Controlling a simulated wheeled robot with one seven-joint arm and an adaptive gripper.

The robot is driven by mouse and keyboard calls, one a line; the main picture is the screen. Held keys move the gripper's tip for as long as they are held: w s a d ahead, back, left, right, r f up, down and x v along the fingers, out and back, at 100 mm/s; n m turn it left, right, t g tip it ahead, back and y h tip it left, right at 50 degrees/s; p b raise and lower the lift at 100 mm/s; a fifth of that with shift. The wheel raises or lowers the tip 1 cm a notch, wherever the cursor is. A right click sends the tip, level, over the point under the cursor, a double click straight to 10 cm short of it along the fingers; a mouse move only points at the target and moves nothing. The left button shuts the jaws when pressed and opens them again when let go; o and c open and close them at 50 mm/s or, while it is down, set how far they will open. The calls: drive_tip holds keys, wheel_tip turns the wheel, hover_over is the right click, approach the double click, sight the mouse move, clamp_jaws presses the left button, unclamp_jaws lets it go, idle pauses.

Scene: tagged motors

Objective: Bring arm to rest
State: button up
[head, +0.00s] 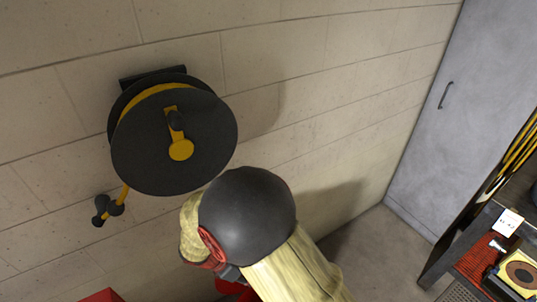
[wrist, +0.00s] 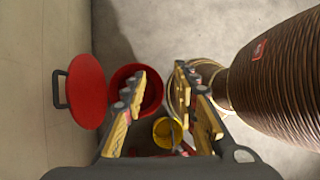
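My gripper (wrist: 160,75) shows in the wrist view with its two yellow-and-black fingers apart. I see nothing held between the fingertips. The gap between them shows pale floor and objects beyond. In the head view my arm, with a dark round joint and a pale yellow cover, is in front of the wall at the lower middle. The gripper itself is not visible there.
A black-and-yellow reel (head: 175,140) hangs on the block wall. A grey cabinet (head: 425,120) and a cluttered bench (head: 437,268) are at right. The wrist view shows a red lid-like disc (wrist: 85,90), red container (wrist: 122,76), yellow cup-like object (wrist: 162,132) and brown ribbed cylinder (wrist: 280,80).

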drive_tip(key=s+d+r+m+t+y+b, duration=0.1)
drive_tip(key=s+d+r+m+y, duration=0.1)
drive_tip(key=d+r+m, duration=0.5)
drive_tip(key=s+d+r+m+t+y+b, duration=0.1)
drive_tip(key=s+d+r+m+t+y, duration=0.1)
drive_tip(key=s+d+r+m, duration=0.3)
drive_tip(key=s+d+r+m+t+y+b, duration=0.1)
drive_tip(key=s+d+r+m, duration=0.3)
drive_tip(key=d+r+m, duration=0.7)
wheel_tip(320, 180, up, 6)
drive_tip(key=shift+r+m+y+b, duration=0.15)
drive_tip(key=shift+m+y+b, duration=0.2)
drive_tip(key=shift+m+y, duration=0.35)
drive_tip(key=shift+s, duration=0.1)
